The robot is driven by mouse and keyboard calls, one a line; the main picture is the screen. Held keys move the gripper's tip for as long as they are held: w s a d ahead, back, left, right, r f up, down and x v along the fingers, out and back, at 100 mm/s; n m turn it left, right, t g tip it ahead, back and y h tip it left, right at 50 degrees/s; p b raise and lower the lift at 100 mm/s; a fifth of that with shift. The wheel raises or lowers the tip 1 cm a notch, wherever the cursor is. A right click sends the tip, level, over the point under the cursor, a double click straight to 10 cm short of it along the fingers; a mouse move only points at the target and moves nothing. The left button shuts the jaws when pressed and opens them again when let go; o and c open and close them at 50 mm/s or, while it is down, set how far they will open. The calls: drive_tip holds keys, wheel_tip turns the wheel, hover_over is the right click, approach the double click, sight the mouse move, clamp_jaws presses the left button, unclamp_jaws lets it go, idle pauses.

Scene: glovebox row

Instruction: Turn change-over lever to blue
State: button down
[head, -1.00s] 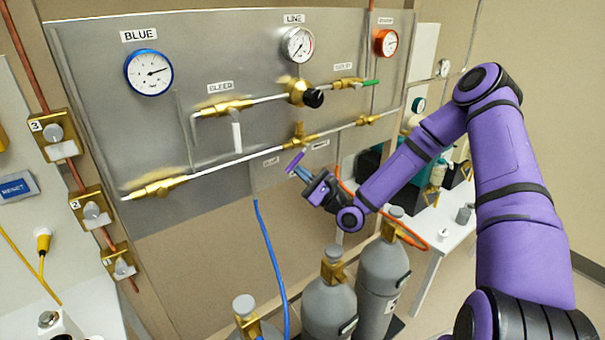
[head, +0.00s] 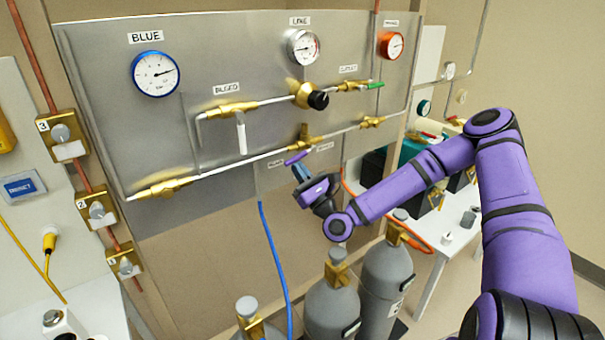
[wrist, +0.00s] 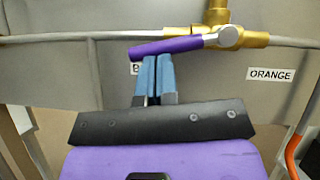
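The change-over lever is a purple handle (wrist: 165,48) on a brass valve (wrist: 235,37) in the wrist view. It points left, toward the BLUE side, nearly level with its free end slightly low. In the head view the lever (head: 296,158) sits below the lower pipe. My gripper (wrist: 159,62) has blue fingers pressed close together, with nothing seen between them. Their tips are right at the lever's underside; whether they touch it I cannot tell. My gripper (head: 298,168) also shows in the head view. The fingers and lever partly cover the left label (wrist: 135,69).
The BLUE gauge (head: 155,74) and orange gauge (head: 391,45) are higher on the panel. A blue hose (head: 272,260) and gas cylinders (head: 386,280) stand below. A pipe (wrist: 60,37) runs across behind the lever.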

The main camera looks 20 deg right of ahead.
drive_tip(key=shift+s+a+r+m+t+h, duration=0.1)
drive_tip(key=shift+r+m+t+h, duration=0.15)
drive_tip(key=shift+m+h, duration=0.35)
drive_tip(key=shift+w+a+r+m+t+h, duration=0.1)
drive_tip(key=shift+m+t+h, duration=0.3)
drive_tip(key=shift+m, duration=0.35)
drive_tip(key=shift+s+a+r+m+t+h, duration=0.1)
drive_tip(key=shift+r+m+t+h, duration=0.1)
drive_tip(key=shift+m+h, duration=0.45)
